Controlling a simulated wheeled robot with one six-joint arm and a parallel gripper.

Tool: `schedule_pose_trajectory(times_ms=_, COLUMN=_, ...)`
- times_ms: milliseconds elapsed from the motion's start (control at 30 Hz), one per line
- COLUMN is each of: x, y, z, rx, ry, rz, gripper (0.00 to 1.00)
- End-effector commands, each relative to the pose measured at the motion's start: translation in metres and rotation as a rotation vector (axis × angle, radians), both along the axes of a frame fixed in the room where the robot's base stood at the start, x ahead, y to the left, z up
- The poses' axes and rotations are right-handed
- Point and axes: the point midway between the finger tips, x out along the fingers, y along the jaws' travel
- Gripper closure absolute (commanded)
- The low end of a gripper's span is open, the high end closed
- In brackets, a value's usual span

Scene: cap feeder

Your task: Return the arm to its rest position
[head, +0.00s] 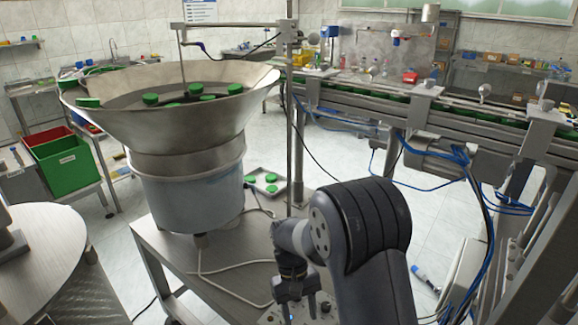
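My arm comes up from the bottom of the head view, bends at a thick dark joint, and folds forward and down to the left. My gripper (294,290) is at the low end of the arm, pointing down near the right edge of the metal table (232,262). Its fingers are small and dark, and I cannot tell whether they are open or shut. No object shows clearly in it.
A metal bowl feeder (180,120) with several green caps stands on the table, left of my arm. A tray (268,184) with green caps lies behind it. A conveyor (420,108) runs along the right. A green bin (66,165) is at left.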

Motion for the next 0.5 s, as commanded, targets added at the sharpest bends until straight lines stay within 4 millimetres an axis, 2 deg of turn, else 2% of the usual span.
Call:
schedule_pose_trajectory(times_ms=100, x=-0.008, y=-0.003, z=-0.018, rx=-0.001, ry=0.003, rz=0.000, gripper=0.51)
schedule_pose_trajectory(times_ms=233, x=-0.013, y=-0.005, z=-0.031, rx=-0.001, ry=0.002, rz=0.000, gripper=0.51)
schedule_pose_trajectory(times_ms=500, x=-0.013, y=-0.005, z=-0.034, rx=0.000, ry=-0.001, rz=0.035, gripper=0.51)
